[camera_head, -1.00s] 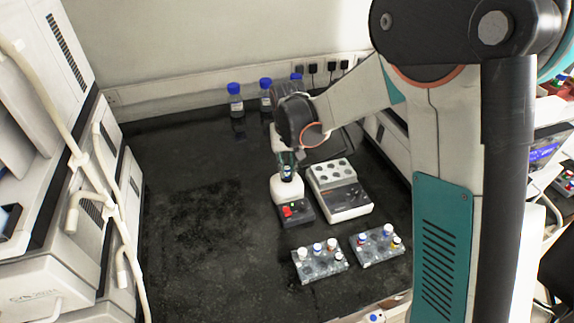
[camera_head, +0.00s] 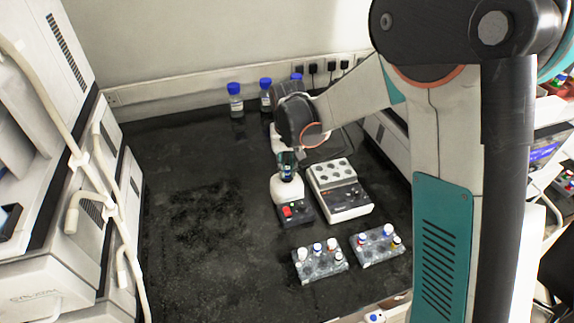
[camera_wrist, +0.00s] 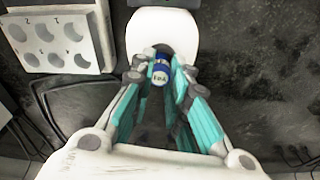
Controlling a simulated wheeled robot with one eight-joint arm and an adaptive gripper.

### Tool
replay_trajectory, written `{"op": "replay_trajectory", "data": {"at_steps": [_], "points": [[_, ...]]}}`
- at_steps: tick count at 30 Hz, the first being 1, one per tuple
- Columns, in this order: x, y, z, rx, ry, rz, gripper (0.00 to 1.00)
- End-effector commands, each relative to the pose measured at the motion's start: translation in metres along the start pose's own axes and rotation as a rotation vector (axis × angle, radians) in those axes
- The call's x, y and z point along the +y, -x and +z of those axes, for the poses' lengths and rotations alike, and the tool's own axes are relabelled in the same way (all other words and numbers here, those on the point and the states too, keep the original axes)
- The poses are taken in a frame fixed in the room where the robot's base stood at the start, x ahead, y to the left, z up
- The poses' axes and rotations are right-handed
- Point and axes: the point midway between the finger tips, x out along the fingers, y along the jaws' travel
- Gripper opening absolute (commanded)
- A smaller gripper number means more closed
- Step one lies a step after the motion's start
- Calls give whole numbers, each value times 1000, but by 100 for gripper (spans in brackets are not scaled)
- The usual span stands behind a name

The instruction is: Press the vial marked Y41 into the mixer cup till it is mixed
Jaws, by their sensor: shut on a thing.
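A vial with a blue cap (camera_wrist: 160,75) is between the fingertips of my gripper (camera_wrist: 162,77), which is shut on it. The small label on its top seems to read Y41, turned upside down in the wrist view. The white mixer (camera_head: 287,190) stands on the bench with a red switch (camera_head: 287,211) at its front; its white body (camera_wrist: 163,22) also shows in the wrist view. My gripper (camera_head: 287,166) points down over the mixer cup, with the vial at the cup. The vial's lower end is hidden, so I cannot tell how deep it sits.
A white block device with round wells (camera_head: 341,188) stands close right of the mixer. Two clear racks (camera_head: 320,266) (camera_head: 378,247) with several vials are in front. Blue-capped bottles (camera_head: 235,100) stand along the back wall. The bench's left side is clear.

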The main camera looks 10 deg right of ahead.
Motion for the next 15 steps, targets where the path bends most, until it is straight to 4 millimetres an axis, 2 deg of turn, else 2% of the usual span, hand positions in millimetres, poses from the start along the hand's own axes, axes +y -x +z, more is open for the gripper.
{"op": "replay_trajectory", "data": {"at_steps": [5,15], "points": [[0,2,0,0,0,0,0],[0,26,-3,0,0,0,0]]}}
